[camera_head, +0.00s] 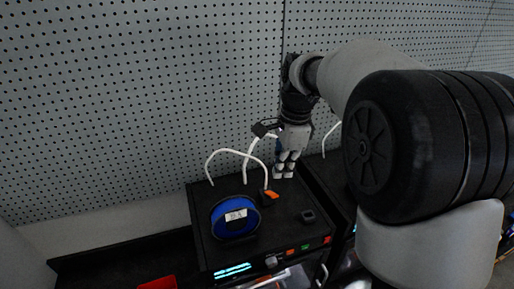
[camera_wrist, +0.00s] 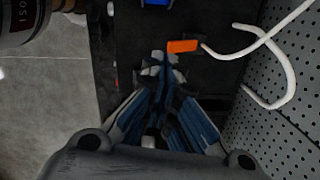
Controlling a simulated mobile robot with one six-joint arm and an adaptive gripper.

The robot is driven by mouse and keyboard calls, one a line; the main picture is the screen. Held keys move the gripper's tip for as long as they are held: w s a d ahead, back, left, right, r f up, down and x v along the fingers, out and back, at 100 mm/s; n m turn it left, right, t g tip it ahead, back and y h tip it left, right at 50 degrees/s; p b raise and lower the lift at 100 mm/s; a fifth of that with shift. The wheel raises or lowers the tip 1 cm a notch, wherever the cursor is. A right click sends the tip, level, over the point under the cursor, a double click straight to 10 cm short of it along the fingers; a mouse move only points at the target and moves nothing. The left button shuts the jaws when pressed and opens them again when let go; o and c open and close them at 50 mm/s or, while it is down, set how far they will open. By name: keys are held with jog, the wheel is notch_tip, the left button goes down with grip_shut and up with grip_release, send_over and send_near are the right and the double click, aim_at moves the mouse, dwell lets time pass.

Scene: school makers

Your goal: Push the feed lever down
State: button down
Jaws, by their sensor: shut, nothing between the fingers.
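The feed lever, a small orange tab (camera_head: 271,194), sticks out on top of a black printer (camera_head: 205,225) beside the blue filament spool (camera_head: 235,218). In the wrist view the orange lever (camera_wrist: 183,46) lies just ahead of the fingertips, a little right of centre. My gripper (camera_head: 284,171) points down above the back of the printer top, behind and slightly right of the lever. In the wrist view my gripper (camera_wrist: 165,62) is shut with its fingers together and nothing between them. The fingertips look very close to the lever; I cannot tell whether they touch it.
A white tube (camera_head: 238,153) arches over the printer's back. A small dark block (camera_head: 308,216) sits right of the lever. A pegboard wall (camera_head: 130,100) stands close behind. A second black machine stands at right.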

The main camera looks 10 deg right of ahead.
aim_at(275, 195)
jog(key=w+f+m, duration=0.2)
jog(key=w, duration=0.1)
jog(key=shift+d+f, duration=0.1)
jog(key=shift+f, duration=0.25)
jog(key=f+b, duration=0.7)
jog(key=shift+a, duration=0.35)
